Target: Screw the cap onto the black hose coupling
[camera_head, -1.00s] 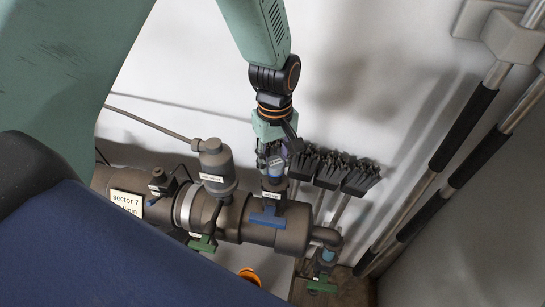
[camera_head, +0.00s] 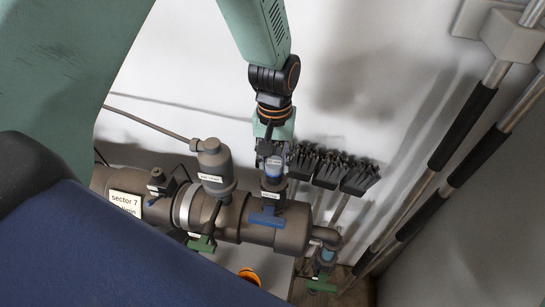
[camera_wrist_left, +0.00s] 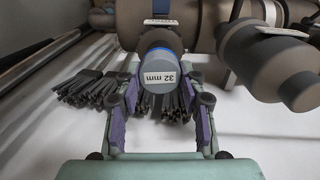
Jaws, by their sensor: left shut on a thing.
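The grey cap (camera_head: 274,164) with a blue lower edge is at the top of the black hose coupling (camera_head: 273,185), which stands up from the thick brown pipe. In the left wrist view the cap (camera_wrist_left: 160,80) carries a "32 mm" label and sits in line with the dark coupling (camera_wrist_left: 157,40). Whether its thread is engaged cannot be told. My left gripper (camera_head: 272,156) is shut on the cap; in the wrist view its purple-padded fingers (camera_wrist_left: 159,92) lie on both sides of it. My right gripper is not in view.
A grey canister (camera_head: 216,166) stands to the left. Several black brushes (camera_head: 332,167) are close on the right, against the white wall. Long poles (camera_head: 463,150) lean farther right.

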